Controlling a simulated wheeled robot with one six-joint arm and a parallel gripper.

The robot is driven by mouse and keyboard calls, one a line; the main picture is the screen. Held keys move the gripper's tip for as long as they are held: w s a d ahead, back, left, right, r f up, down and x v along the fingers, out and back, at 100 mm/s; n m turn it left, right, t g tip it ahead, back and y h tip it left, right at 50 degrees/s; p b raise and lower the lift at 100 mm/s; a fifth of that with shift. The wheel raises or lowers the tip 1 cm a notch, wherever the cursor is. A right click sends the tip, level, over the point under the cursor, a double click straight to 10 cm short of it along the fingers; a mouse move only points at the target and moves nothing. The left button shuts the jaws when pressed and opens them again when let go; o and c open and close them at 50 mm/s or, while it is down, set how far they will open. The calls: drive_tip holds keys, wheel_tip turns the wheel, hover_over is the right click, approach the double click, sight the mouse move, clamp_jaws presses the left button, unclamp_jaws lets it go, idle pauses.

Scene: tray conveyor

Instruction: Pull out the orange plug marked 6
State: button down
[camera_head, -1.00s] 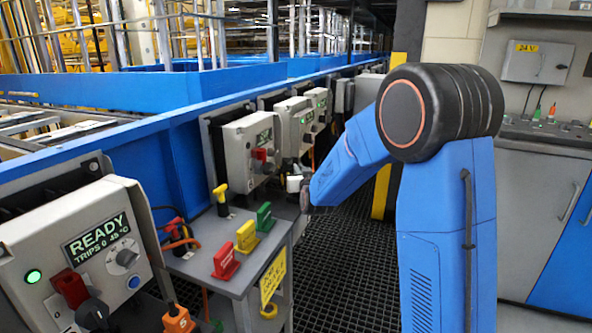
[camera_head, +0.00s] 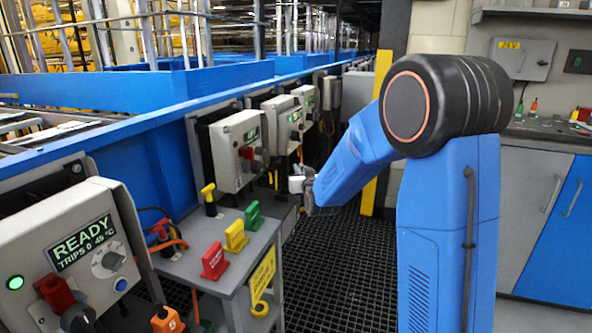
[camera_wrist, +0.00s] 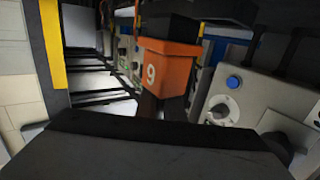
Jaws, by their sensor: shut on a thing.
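The orange plug (camera_wrist: 168,68) shows in the wrist view. Its white digit reads like a 9, but that view is upside down, so it is a 6. My gripper (camera_wrist: 163,108) is shut on this plug. A black block borders the plug at the top of the picture; whether plug and socket are joined cannot be told. In the head view my gripper (camera_head: 300,185) is at the end of the blue arm, low beside the row of control boxes; the held plug cannot be made out there.
Another orange plug marked 5 (camera_head: 168,320) is at the lower left, below the READY box (camera_head: 70,250). A small grey table (camera_head: 190,262) carries red (camera_head: 214,262), yellow (camera_head: 236,236) and green (camera_head: 254,215) tags. Dark grating floor (camera_head: 325,265) lies open right of it.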

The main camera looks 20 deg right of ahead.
drive_tip(key=shift+s+d, duration=0.8)
drive_tip(key=shift+d, duration=0.25)
